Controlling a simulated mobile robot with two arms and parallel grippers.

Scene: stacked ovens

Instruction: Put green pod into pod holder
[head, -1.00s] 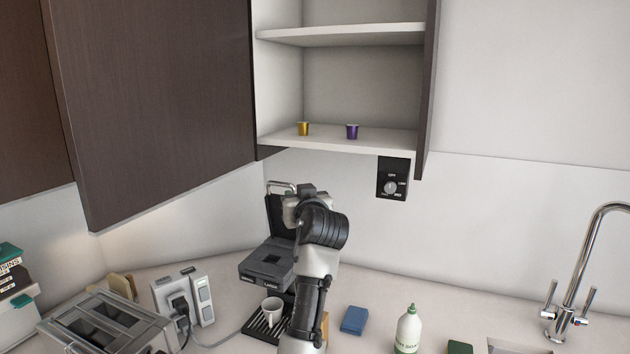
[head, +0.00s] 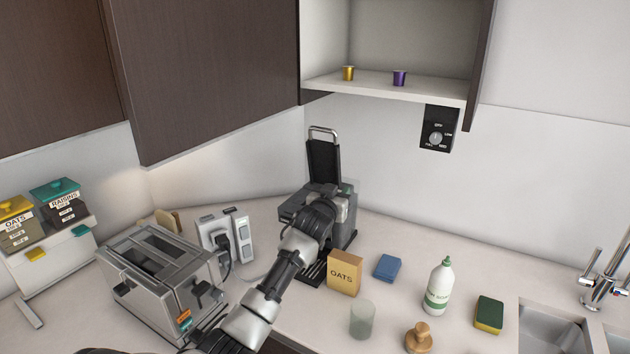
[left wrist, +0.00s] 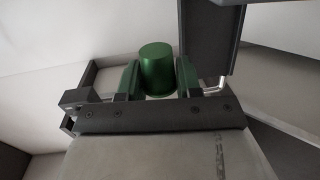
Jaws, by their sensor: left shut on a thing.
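The green pod (left wrist: 157,70) is between the fingers of my left gripper (left wrist: 157,78) in the left wrist view. The gripper is shut on it. In the head view my left gripper (head: 320,213) is over the coffee machine (head: 291,207), and my wrist hides the pod and the fingers there. The machine's black lid (head: 323,163) stands open and upright behind the gripper. The pod holder cannot be made out behind my arm. My right gripper is not in view.
Gold (head: 348,73) and purple (head: 399,78) pods stand on the cabinet shelf above. A toaster (head: 160,262) is left of my arm. An oats box (head: 345,273), blue sponge (head: 388,267), glass (head: 362,319) and soap bottle (head: 438,287) stand to the right.

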